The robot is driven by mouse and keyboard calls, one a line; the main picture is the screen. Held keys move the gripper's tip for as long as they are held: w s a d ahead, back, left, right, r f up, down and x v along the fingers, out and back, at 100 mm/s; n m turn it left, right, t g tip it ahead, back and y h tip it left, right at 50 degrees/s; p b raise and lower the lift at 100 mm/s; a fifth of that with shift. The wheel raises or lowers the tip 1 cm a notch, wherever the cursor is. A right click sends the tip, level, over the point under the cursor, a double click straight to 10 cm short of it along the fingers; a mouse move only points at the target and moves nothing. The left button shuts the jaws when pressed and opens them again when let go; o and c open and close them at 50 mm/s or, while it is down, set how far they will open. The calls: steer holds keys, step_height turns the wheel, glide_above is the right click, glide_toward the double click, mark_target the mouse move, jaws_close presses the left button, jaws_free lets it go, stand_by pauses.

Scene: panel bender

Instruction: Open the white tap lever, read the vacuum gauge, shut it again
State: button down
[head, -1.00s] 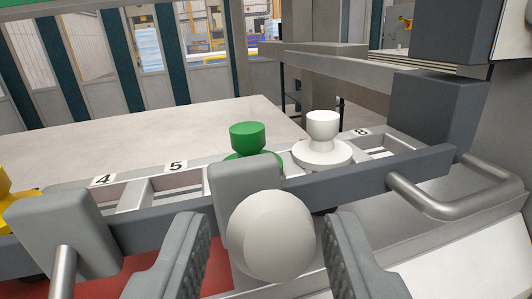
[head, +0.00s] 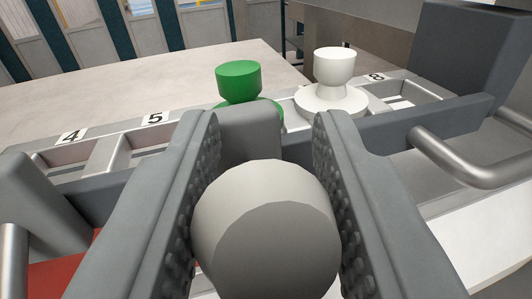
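A pale, white-grey ball knob (head: 266,232) fills the lower middle of the head view. A grey block (head: 250,132) shows behind it. The stem between knob and block is hidden, and I cannot tell how the lever is turned. My gripper (head: 265,130) is open, with one finger on each side of the knob. The fingertips reach past it towards the block. The knob is close to both ribbed pads, but I cannot tell whether they touch it. No vacuum gauge is in view.
A metal bar handle (head: 470,165) is at right. Another grey block (head: 35,205) is at left. A pale table (head: 120,90) lies beyond.

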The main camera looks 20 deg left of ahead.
steer(key=shift+f, duration=0.1)
steer(key=f+t, duration=0.1)
steer(key=t, duration=0.1)
steer(key=f+m+t+y, duration=0.1)
steer(key=t, duration=0.1)
steer(key=shift+s+d+m, duration=0.15)
steer(key=shift+s+m, duration=0.15)
steer(key=shift+s, duration=0.1)
steer(key=shift+f+m+t+h, duration=0.15)
steer(key=shift+f+m+t, duration=0.2)
steer(key=shift+t, duration=0.45)
steer(key=shift+f+m+t+h, duration=0.1)
steer(key=shift+f+m+t, duration=0.15)
steer(key=shift+m+t, duration=0.4)
steer(key=shift+f+m+t+h, duration=0.2)
steer(key=shift+f+t, duration=0.1)
steer(key=shift+t, duration=0.65)
